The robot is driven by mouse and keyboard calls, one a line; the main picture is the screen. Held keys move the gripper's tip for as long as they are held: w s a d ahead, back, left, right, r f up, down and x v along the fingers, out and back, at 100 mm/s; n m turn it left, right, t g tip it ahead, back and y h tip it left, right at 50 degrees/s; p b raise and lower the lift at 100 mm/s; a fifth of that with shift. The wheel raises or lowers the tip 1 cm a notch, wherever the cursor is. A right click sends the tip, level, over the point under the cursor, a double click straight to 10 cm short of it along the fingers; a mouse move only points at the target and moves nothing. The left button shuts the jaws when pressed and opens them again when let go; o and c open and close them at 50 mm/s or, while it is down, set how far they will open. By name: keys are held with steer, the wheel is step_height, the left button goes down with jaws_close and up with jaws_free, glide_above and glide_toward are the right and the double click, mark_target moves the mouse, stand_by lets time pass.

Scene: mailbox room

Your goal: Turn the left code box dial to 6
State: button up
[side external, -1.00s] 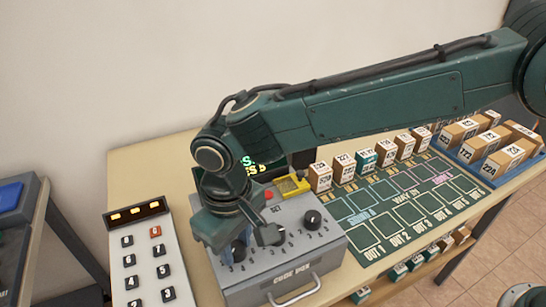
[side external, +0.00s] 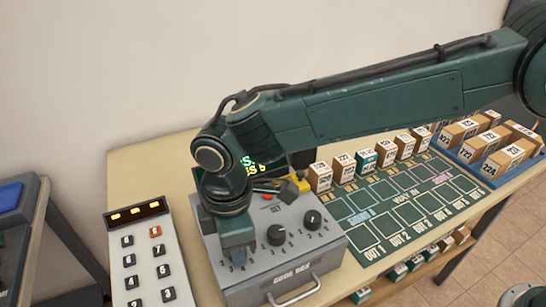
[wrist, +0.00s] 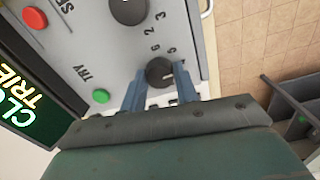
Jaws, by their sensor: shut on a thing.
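The grey code box (side external: 290,258) stands on the table with a row of black dials. My gripper (side external: 237,258) is down over its left end and hides the left dial in the side view. In the wrist view the left dial (wrist: 159,71) sits between the two blue fingers of my gripper (wrist: 159,88), which are shut on it. A pale pointer mark shows on the dial's right side. Digits stand beside it, but I cannot tell which one it points at. The middle dial (side external: 276,235) and right dial (side external: 312,220) are clear of my gripper.
A red button (wrist: 34,18) and a green button (wrist: 101,96) are on the box, beside a dark screen (wrist: 25,95) with lit text. A keypad (side external: 146,262) stands at left. The green sorting mat (side external: 385,215) and boxes (side external: 355,162) lie at right.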

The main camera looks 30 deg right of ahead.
steer(key=n, duration=0.4)
steer(key=shift+n, duration=0.3)
steer(key=n, duration=0.3)
steer(key=shift+n, duration=0.3)
steer(key=n, duration=0.3)
steer(key=shift+n, duration=2.1)
steer(key=o, duration=1)
steer(key=shift+r, duration=0.2)
step_height(320, 180, up, 14)
steer(key=shift+f, duration=0.25)
